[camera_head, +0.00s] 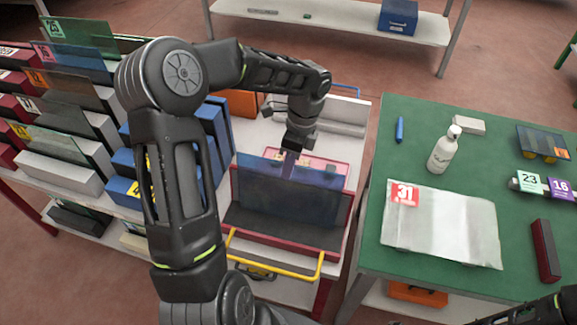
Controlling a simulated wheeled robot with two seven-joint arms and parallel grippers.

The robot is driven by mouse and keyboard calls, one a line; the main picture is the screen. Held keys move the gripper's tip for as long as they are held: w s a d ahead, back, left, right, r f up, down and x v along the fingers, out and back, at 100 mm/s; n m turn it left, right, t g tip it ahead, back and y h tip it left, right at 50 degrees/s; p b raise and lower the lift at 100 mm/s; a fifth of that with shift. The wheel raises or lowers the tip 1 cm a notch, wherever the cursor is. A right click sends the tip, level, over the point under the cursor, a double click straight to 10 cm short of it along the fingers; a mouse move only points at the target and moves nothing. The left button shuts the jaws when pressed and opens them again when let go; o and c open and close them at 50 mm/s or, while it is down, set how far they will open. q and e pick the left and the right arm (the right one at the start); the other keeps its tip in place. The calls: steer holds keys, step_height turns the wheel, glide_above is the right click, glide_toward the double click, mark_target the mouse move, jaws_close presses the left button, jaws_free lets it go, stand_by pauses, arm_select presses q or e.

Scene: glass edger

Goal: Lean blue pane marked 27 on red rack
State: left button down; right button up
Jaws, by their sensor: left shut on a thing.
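My left gripper (290,158) is shut on the top edge of a blue see-through pane (285,188), reaching down from above. The pane is nearly upright over a dark-topped rack with a red rim (280,241) on the cart at the middle. Whether its lower edge touches the rack is not clear. I cannot read a 27 on it. A pink thing with a yellow patch (325,168) shows behind the pane. My right gripper is out of view; only part of my right arm shows at the bottom right.
The cart has a yellow handle (275,266) in front. Left racks hold several tagged panes, with blue blocks (210,137) beside them. The green table (470,205) at right bears a bottle (443,150), a clear pane marked 31 (440,228) and a dark red bar (546,250).

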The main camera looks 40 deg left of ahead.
arm_select(q)
steer(key=c, duration=1.5)
jaws_free()
steer(key=shift+f, duration=0.1)
steer(key=shift+w+r, duration=0.2)
steer(key=shift+r, duration=0.3)
steer(key=v, duration=0.7)
steer(key=shift+s+p, duration=0.1)
steer(key=shift+p, duration=0.2)
steer(key=shift+d+f, duration=0.1)
steer(key=shift+f, duration=0.05)
